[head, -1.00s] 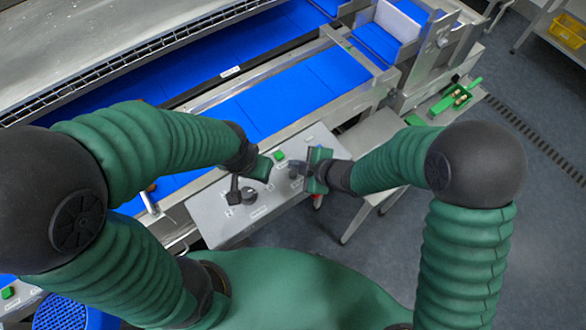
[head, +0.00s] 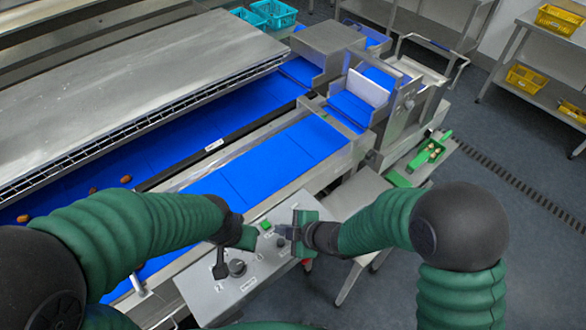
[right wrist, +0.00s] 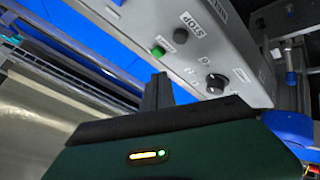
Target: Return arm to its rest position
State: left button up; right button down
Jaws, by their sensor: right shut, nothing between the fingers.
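My right gripper (head: 284,232) is in front of the right part of the grey control box (head: 215,297), its dark fingers shut and empty, pointing left. In the right wrist view, its dark fingers (right wrist: 157,90) stand close together before the box, which carries a green button (right wrist: 158,51), a STOP label and a black knob (right wrist: 216,83). The green button also shows in the head view (head: 265,225), close to the fingers; I cannot tell whether they touch the box. My left gripper (head: 221,264) hangs over the box's left part; its opening is unclear.
Blue conveyor belts (head: 270,160) run behind the box, with a few brown dates (head: 92,190) on the far-left belt. A green tray (head: 428,155) with pieces stands right of the machine. Yellow crates (head: 525,79) sit on shelves at back right. Floor at right is clear.

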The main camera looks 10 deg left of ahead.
jog(key=w+d+m+t+h+b, duration=0.1)
jog(key=d+m+h+b, duration=0.15)
jog(key=d+m, duration=0.6)
jog(key=w+d+m+h+b, duration=0.1)
jog(key=d+m+h, duration=0.3)
jog(key=d, duration=1)
jog(key=s+d+r+m+g+h+b, duration=0.1)
jog(key=s+d+m+g, duration=0.1)
jog(key=s+d+m, duration=0.6)
jog(key=shift+s+d+r+m+h, duration=0.35)
jog(key=shift+s+m, duration=0.3)
jog(key=shift+s, duration=0.7)
jog(key=shift+s+d, duration=0.15)
jog(key=shift+d, duration=0.1)
jog(key=shift+f, duration=0.1)
